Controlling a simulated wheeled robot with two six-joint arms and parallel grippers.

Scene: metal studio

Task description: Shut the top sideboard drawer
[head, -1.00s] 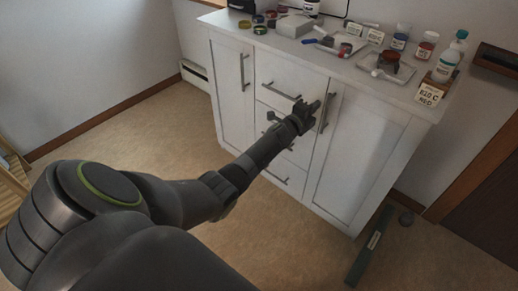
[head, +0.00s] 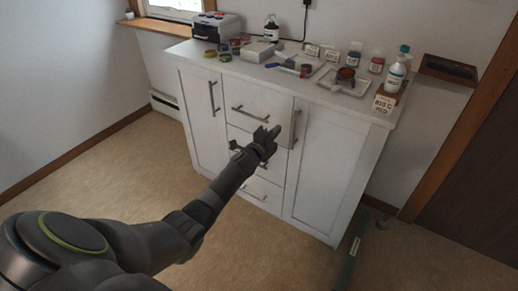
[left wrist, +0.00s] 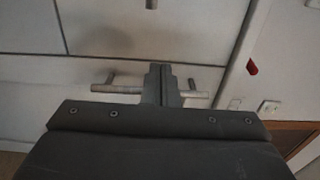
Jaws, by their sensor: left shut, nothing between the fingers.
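The white sideboard (head: 330,165) stands against the wall, with a stack of drawers between two doors. The top drawer (head: 262,97) has a dark bar handle (head: 250,113). Its front looks close to the cabinet face; I cannot tell exactly how far it stands out. My left gripper (head: 268,135) is shut and empty, in front of the drawer stack, below and right of the top handle. In the left wrist view its closed fingers (left wrist: 163,84) point at a pale drawer front, overlapping a bar handle (left wrist: 115,89). Contact cannot be told. My right gripper is out of view.
Bottles, including a white one (head: 396,75), jars, a tray (head: 343,88) and a grey box (head: 257,52) crowd the sideboard top. A green bar (head: 349,255) lies on the floor at right. The floor left of the sideboard is clear.

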